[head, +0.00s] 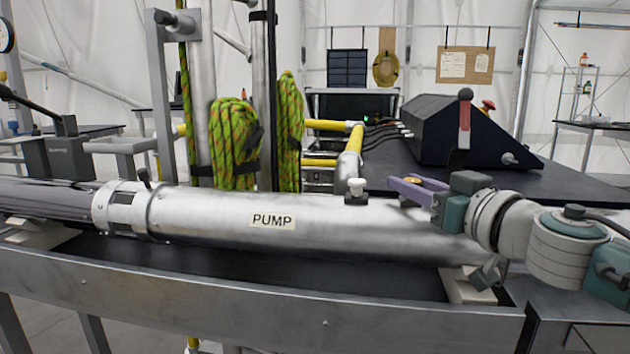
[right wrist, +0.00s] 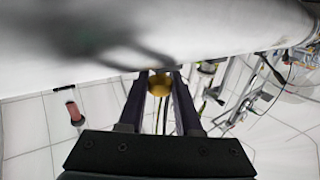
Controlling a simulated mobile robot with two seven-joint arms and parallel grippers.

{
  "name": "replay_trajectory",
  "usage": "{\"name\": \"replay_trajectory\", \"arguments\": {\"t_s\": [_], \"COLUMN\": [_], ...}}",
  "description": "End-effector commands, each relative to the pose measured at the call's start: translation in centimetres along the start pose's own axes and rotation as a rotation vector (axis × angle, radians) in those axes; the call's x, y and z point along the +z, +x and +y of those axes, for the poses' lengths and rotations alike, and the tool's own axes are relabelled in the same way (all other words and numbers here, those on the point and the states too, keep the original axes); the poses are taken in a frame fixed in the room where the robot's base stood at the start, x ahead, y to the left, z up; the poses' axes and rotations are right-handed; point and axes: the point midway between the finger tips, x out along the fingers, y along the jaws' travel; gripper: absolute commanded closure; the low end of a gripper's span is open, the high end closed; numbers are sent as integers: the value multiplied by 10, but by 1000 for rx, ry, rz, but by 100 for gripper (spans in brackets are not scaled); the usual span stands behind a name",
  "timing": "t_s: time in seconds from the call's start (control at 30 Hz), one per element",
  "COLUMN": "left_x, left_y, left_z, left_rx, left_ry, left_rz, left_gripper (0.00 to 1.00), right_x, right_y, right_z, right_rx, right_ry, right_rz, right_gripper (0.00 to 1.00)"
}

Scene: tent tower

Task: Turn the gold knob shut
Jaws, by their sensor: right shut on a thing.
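The gold knob (head: 412,181) shows as a small gold spot at the right part of the silver pump cylinder (head: 210,213), between the fingers of my right gripper (head: 405,187). In the right wrist view the gold knob (right wrist: 160,85) sits between the two dark fingertips (right wrist: 160,77), close against the pale cylinder. My right gripper is shut on the knob, and its fingers hide part of it. My left gripper is not in view.
Behind are a black sloped console (head: 455,130) with a red-handled lever (head: 465,115), yellow pipes (head: 350,152) and green rope coils (head: 232,135). A grey metal trough rail (head: 250,295) runs along the front.

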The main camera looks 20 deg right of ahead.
Motion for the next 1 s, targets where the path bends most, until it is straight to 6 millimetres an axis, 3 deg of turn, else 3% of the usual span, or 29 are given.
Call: {"name": "replay_trajectory", "arguments": {"t_s": [0.37,0.67,0.87,1.0], "left_x": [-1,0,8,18], "left_y": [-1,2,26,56], "left_z": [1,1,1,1], "left_rx": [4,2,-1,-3], "left_ry": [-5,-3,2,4], "left_rz": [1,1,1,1], "left_gripper": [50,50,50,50], "right_x": [-1,1,6,10], "right_y": [0,0,1,1], "right_z": [-1,-2,-3,-3], "right_rx": [30,208,393,525], "right_ry": [0,10,17,16], "right_rz": [2,3,5,6], "right_gripper": [100,100,100,100]}}
